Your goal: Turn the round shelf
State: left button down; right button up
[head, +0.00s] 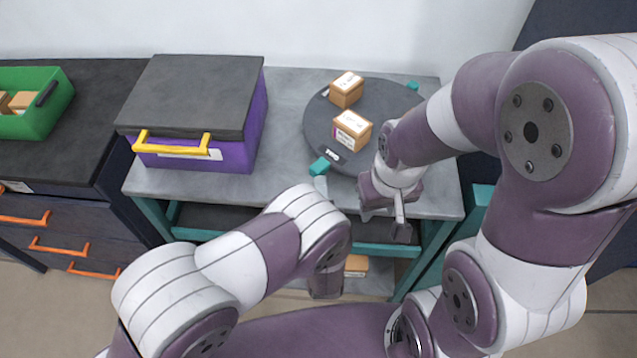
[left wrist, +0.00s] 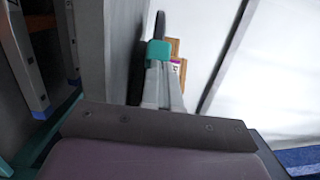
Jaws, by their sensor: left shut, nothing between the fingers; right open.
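The round shelf (head: 315,125) is a dark disc on the grey table, with teal knobs on its rim. The near knob (head: 319,166) is at its front left, the far knob (head: 413,86) at its back right. My left gripper (head: 321,184) is shut, its tips right at the near knob; the left wrist view shows the closed fingers (left wrist: 160,88) pointing at the teal knob (left wrist: 158,52). I cannot tell whether they touch. My right gripper (head: 399,215) is open and empty over the table's front edge, near the shelf's front right.
Two cardboard boxes, one at the back (head: 346,90) and one nearer (head: 352,130), stand on the shelf. A purple box with a dark lid (head: 195,95) and yellow handle stands left of it. A green bin (head: 45,115) sits on the drawer cabinet (head: 60,165).

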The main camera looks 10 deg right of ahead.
pick_arm(q)
jog(key=shift+s+d, duration=0.15)
jog(key=shift+d, duration=0.15)
jog(key=shift+w+a, duration=0.9)
jog(key=shift+a, duration=0.1)
jog(key=shift+w+a, duration=0.2)
jog(key=shift+w, duration=0.15)
pick_arm(e)
jog(key=shift+d, duration=0.2)
jog(key=shift+s, duration=0.15)
